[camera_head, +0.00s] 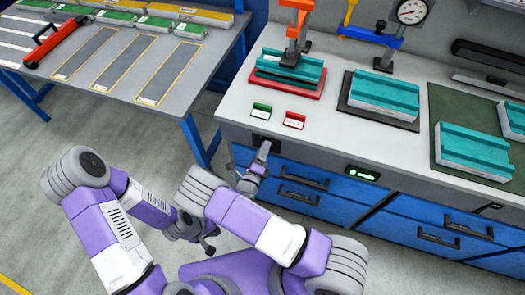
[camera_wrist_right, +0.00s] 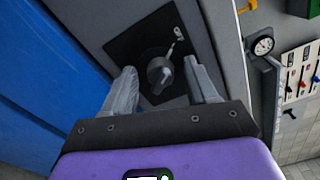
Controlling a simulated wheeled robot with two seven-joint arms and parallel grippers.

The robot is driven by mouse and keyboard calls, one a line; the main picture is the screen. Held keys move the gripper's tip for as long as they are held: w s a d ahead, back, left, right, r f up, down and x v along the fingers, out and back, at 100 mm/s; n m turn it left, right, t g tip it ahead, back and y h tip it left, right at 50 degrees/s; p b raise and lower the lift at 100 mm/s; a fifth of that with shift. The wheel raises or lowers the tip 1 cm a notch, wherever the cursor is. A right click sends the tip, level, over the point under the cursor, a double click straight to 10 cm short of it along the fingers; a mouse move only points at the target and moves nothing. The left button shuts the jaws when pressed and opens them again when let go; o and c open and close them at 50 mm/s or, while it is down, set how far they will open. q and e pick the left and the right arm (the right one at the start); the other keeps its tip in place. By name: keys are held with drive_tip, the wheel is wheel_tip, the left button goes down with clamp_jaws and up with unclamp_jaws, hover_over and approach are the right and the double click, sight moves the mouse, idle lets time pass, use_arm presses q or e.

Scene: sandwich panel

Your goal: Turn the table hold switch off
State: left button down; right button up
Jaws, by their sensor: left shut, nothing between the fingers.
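The table hold switch is a dark round knob (camera_wrist_right: 160,72) with a thin lever pointing up and slightly right, mounted on a black square plate (camera_wrist_right: 120,45). In the head view the plate (camera_head: 262,141) shows on the bench front below the green sign. My right gripper (camera_head: 263,152) is in front of it. In the right wrist view its open fingers (camera_wrist_right: 162,88) stand on either side of the knob, with visible gaps; contact is not seen. My left gripper (camera_head: 208,248) is shut and empty, low in front of the bench.
The grey bench (camera_head: 235,102) carries a green sign (camera_head: 262,111), a red sign (camera_head: 294,120) and teal blocks (camera_head: 388,90) on fixtures. Blue drawers (camera_head: 300,185) with handles lie below. A second table (camera_head: 205,60) stands at the left, with a floor gap between.

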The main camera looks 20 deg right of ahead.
drive_tip(key=shift+s, duration=0.1)
drive_tip(key=v, duration=0.7)
drive_tip(key=shift+a+p, duration=0.15)
drive_tip(key=shift+p, duration=0.3)
drive_tip(key=shift+s, duration=0.15)
